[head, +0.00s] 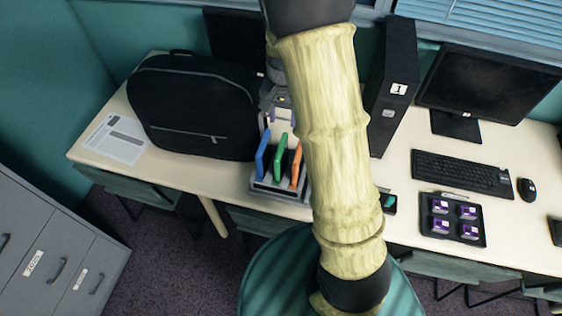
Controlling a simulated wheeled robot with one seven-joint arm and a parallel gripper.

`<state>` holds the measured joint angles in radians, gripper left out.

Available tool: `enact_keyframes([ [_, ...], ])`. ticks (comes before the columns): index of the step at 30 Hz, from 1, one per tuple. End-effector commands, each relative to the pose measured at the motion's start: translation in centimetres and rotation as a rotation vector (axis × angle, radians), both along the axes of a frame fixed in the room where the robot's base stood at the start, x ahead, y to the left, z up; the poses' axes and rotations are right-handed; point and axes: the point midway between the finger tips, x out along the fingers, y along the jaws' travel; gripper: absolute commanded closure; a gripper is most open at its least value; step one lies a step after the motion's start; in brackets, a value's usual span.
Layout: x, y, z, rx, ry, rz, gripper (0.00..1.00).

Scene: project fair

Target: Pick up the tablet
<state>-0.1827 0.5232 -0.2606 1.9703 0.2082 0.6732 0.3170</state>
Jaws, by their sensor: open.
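Three slim upright slabs that look like cased tablets stand in a grey rack (270,190) near the table's front edge: a blue one (262,157), a green one (280,157) and an orange one (296,166). I cannot tell which one the task means. My gripper (277,112) is open, just behind and above the rack. I see nothing between its fingers. My pale arm crosses the middle of the view and hides the area right of the rack.
A black backpack (190,108) stands close on the left, with a paper sheet (116,139) beyond it. To the right are a black computer tower (393,85), a monitor (487,86), a keyboard (462,174), a mouse (527,190) and a black tray (436,222) with purple items.

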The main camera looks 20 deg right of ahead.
Motion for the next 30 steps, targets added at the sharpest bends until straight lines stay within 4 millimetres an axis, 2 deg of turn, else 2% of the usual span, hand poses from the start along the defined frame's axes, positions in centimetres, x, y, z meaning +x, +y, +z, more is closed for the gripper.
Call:
enact_keyframes([
  [5, -0.1, 0.0, -1.9, -0.001, 0.005, 0.001, 0.56],
  [21, -0.1, 0.0, -10.6, 0.000, 0.004, 0.001, 0.56],
  [25, -0.1, 0.0, -11.9, 0.000, 0.002, 0.001, 0.56],
  [30, -0.1, 0.0, -12.1, 0.000, 0.000, 0.001, 0.56],
])
